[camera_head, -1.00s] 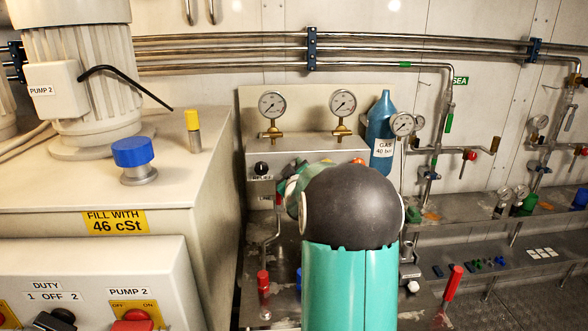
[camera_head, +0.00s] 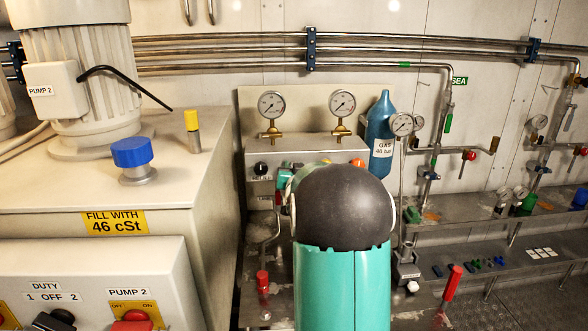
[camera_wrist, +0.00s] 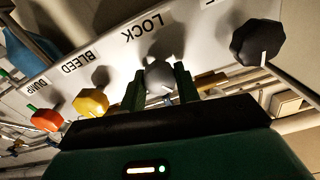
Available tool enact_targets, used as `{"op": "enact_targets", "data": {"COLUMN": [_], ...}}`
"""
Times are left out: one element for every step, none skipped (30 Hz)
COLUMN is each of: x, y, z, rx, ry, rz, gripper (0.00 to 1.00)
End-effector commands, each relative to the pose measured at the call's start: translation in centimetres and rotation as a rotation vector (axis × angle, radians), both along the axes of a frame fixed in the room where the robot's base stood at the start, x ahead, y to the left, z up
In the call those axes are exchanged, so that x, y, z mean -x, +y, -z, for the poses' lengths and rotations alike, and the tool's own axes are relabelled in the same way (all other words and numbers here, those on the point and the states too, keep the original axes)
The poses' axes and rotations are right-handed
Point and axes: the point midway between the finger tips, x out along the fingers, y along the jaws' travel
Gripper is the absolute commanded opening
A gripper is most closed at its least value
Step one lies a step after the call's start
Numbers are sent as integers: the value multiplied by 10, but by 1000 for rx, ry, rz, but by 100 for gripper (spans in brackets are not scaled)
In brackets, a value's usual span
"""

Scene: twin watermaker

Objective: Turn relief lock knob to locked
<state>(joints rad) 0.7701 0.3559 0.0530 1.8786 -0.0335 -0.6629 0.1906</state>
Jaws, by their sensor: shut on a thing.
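The relief lock knob (camera_wrist: 160,74) is a small grey faceted knob under the word LOCK in the wrist view, which is upside down there. My gripper (camera_wrist: 158,86) has a dark finger on each side of it and is shut on it. A pale mark shows at the knob's lower edge, but I cannot tell its exact setting. In the head view my arm hides the lock knob. The black knob (camera_head: 261,168) beside it shows at the panel's left, and it is large in the wrist view (camera_wrist: 257,43).
A yellow bleed knob (camera_wrist: 91,102) and a red dump knob (camera_wrist: 46,119) sit on the same panel. Two gauges (camera_head: 271,105) (camera_head: 342,104) stand above it. A blue gas bottle (camera_head: 382,140) is close on the right. The grey cabinet (camera_head: 205,160) stands left.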

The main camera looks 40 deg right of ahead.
Motion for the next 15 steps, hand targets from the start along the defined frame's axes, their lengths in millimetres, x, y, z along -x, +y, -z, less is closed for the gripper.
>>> {"op": "enact_targets", "data": {"x": [0,0,0,0,0,0,0,0,0,0,0,0,1,1,1], "y": [0,0,0,0,0,0,0,0,0,-1,-1,-1,-1,-1,-1], "z": [-1,-1,-1,-1,-1,-1,-1,-1,-1,0,0,0,0,0,0], "rx": [-31,-54,-83,-105,-126,-155,-176,-196,-223,-243,-262,-285,-303,-319,-340], "ry": [-28,-47,-71,-90,-108,-132,-150,-166,-190,-206,-222,-243,-258,-271,-289], "rz": [-1,-1,-1,-1,-1,-1,-1,-1,-1,-1,-1,-1,0,0,0], "gripper": [9,9,9,9,9,9,9,9,9,9,9,9,9,9,9]}}
